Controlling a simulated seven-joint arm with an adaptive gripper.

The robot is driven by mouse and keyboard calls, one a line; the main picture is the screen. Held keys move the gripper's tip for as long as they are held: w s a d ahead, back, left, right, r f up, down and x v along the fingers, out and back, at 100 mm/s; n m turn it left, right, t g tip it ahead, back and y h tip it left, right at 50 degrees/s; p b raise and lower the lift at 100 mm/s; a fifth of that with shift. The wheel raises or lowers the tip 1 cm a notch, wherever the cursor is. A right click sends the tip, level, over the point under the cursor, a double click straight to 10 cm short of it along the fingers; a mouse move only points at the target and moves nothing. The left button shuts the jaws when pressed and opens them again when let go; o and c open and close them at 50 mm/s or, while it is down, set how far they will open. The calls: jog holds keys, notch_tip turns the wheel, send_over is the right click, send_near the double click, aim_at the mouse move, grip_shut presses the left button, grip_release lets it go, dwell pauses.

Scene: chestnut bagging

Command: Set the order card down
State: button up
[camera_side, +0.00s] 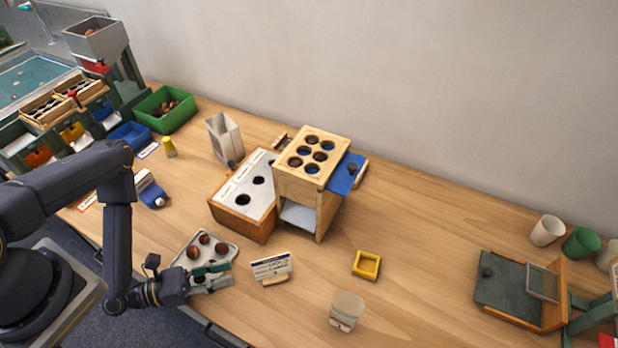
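The order card (271,266) is a small white card with dark print and a dark band. It stands tilted back on the table, with a small wooden foot (276,281) at its lower edge. My gripper (222,275) is low over the front edge of a pale tray (228,244) that holds several brown chestnuts (204,239). The gripper is left of the card, with a small gap between them. Its fingers are small in view and I cannot tell whether they are open or shut.
A wooden box with round holes (313,155) and a lower white-topped box (244,190) stand behind. A yellow square dish (366,265) and a clear cup (346,311) are to the right. The table between these and the slate board (505,287) is clear.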

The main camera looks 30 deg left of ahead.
jog(key=shift+a+r, duration=0.2)
jog(key=shift+r, duration=0.05)
notch_tip(320, 180, up, 20)
jog(key=w+m+g+h, duration=0.1)
jog(key=m+g+h, duration=0.2)
jog(key=m+g, duration=1.5)
jog(key=s+a+r+m+t+y, duration=0.2)
jog(key=a+r+m+t+y, duration=0.8)
jog(key=r+y, duration=0.5)
notch_tip(320, 180, up, 2)
jog(key=a+m, duration=0.1)
jog(key=a, duration=0.1)
jog(key=shift+s+a+r+m+t+y, duration=0.25)
jog(key=shift+s+a+m+t+y, duration=0.15)
jog(key=shift+o, duration=0.4)
